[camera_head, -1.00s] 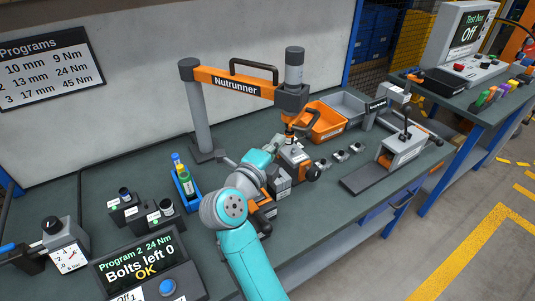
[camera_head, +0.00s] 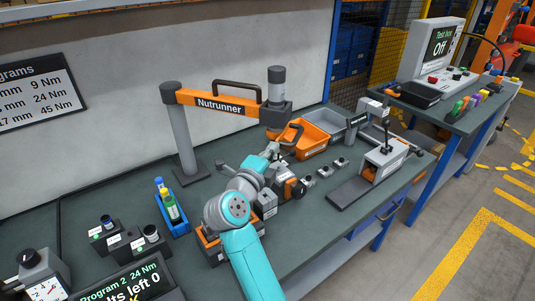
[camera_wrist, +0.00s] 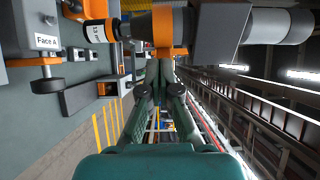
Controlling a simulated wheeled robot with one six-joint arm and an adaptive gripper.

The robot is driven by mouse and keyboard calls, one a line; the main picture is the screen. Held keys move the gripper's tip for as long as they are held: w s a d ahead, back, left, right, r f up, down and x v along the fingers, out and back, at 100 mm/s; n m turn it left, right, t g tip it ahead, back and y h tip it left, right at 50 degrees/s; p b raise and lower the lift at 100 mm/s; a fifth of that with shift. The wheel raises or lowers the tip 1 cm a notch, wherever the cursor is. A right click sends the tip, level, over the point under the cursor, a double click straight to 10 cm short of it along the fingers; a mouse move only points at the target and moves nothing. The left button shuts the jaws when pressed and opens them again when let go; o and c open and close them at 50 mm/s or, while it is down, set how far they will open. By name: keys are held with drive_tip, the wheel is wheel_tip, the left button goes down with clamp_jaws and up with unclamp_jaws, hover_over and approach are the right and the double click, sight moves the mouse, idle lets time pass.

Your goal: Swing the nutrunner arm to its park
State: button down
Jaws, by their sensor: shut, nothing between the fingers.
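The nutrunner arm (camera_head: 225,103) is an orange beam labelled "Nutrunner" on a grey post (camera_head: 182,140). At its right end is the grey, upright nutrunner head (camera_head: 277,88), with a dark handle (camera_head: 237,88) behind the beam. My gripper (camera_head: 284,152) is just below the head, at the near side. Its fingers partly hide the lower spindle. In the wrist view, my gripper (camera_wrist: 160,62) has its fingers together with nothing held. The nutrunner's orange and grey body (camera_wrist: 165,25) lies across the top, close beyond the fingertips. Whether they touch is unclear.
A fixture with a knob (camera_head: 287,188) stands below my gripper. An orange bin (camera_head: 303,138) and a grey bin (camera_head: 326,120) lie behind. A lever press (camera_head: 384,160) stands right. A blue bottle tray (camera_head: 172,215) and a display (camera_head: 130,285) are left.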

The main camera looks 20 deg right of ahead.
drive_tip(key=w+d+n+t+y, duration=0.1)
drive_tip(key=w+d+y, duration=0.1)
drive_tip(key=w+d, duration=0.9)
drive_tip(key=shift+w+d+n+t, duration=0.3)
drive_tip(key=shift+w+d, duration=0.1)
drive_tip(key=shift+w, duration=1.85)
